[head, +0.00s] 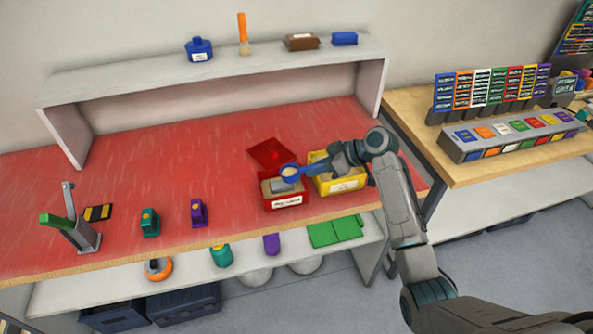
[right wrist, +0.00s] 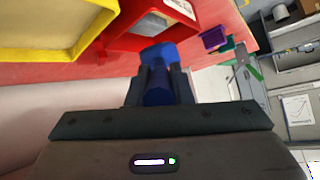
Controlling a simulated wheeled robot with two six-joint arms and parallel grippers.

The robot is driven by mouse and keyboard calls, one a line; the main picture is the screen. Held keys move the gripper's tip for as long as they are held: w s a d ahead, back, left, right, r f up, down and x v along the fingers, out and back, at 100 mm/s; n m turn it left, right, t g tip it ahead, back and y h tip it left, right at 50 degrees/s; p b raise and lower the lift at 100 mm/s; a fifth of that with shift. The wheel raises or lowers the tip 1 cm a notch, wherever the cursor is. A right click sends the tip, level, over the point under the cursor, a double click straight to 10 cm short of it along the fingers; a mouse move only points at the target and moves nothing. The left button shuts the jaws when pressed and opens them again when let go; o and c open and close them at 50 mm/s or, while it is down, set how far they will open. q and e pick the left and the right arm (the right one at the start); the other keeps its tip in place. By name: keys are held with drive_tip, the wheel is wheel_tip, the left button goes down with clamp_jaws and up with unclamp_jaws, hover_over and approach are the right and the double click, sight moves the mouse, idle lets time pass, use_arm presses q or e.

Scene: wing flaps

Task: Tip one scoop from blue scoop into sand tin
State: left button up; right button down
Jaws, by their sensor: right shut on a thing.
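My right gripper (head: 322,167) is shut on the handle of the blue scoop (head: 291,174). The scoop's round bowl is over the open red tin (head: 271,205), with pale material showing in it. It looks about level; its exact tilt is hard to tell. The red tin has a white label, too small to read, and greyish contents. An open yellow tin (head: 351,184) stands right beside it, partly behind my gripper. I cannot tell by label which is the sand tin. In the right wrist view the fingers (right wrist: 158,88) grip the blue handle (right wrist: 157,68). My left gripper is not in view.
A red lid (head: 268,152) lies behind the red tin. Purple (head: 198,212) and green (head: 150,222) items and a grey stand (head: 83,237) with a green handle are further left. A raised shelf (head: 130,77) holds several items.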

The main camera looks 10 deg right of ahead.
drive_tip(key=shift+w+a+r+h+p, duration=0.1)
drive_tip(key=shift+r+h+p, duration=0.45)
drive_tip(key=shift+p, duration=0.3)
drive_tip(key=shift+w+a+r+g+h+p, duration=0.1)
drive_tip(key=shift+a+r+g+h+p, duration=0.2)
drive_tip(key=shift+p, duration=0.35)
drive_tip(key=shift+w+a+r+g+h+p, duration=0.1)
drive_tip(key=shift+r+h+p, duration=0.2)
drive_tip(key=shift+p, duration=0.3)
drive_tip(key=shift+r+p, duration=0.15)
drive_tip(key=shift+p, duration=0.15)
drive_tip(key=shift+f, duration=0.25)
drive_tip(key=shift+r, duration=0.1)
